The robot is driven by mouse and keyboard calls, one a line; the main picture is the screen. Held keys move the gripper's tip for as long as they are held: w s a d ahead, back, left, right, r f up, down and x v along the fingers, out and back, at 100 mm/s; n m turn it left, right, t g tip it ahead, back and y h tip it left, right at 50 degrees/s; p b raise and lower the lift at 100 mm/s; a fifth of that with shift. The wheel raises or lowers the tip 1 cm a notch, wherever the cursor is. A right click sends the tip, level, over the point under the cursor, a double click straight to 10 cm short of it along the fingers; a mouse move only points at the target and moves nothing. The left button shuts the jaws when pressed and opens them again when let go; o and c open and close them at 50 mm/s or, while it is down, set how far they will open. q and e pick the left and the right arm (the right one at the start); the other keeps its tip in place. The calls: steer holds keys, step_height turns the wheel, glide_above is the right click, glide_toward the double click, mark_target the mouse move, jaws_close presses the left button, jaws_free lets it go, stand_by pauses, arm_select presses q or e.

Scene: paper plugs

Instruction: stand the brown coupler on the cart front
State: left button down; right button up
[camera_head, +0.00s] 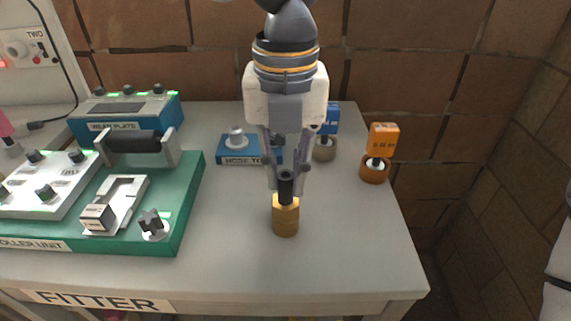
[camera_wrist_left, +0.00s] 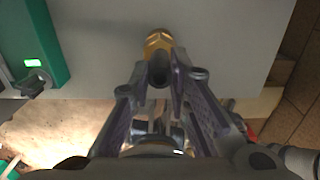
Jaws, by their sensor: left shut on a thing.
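The brown coupler (camera_head: 285,219) is a gold-brown cylinder with a dark, narrower upper part. It is upright over the front middle of the cart top (camera_head: 235,265). My left gripper (camera_head: 286,180) comes down from above and is shut on its dark upper part. In the left wrist view the coupler (camera_wrist_left: 158,41) shows beyond the fingertips (camera_wrist_left: 160,78). I cannot tell whether its base touches the cart top. My right gripper is not in view.
A green roller unit (camera_head: 190,190) stands at the left, with a blue wear-plate box (camera_head: 125,128) behind. A blue hose block (camera_head: 235,155), a grey-brown plug (camera_head: 325,150) and an orange-tagged plug (camera_head: 375,170) are farther back. The cart front right is clear.

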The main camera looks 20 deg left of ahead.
arm_select(q)
steer(key=c, duration=1.5)
jaws_free()
step_height(320, 180, up, 12)
steer(key=shift+r, duration=0.25)
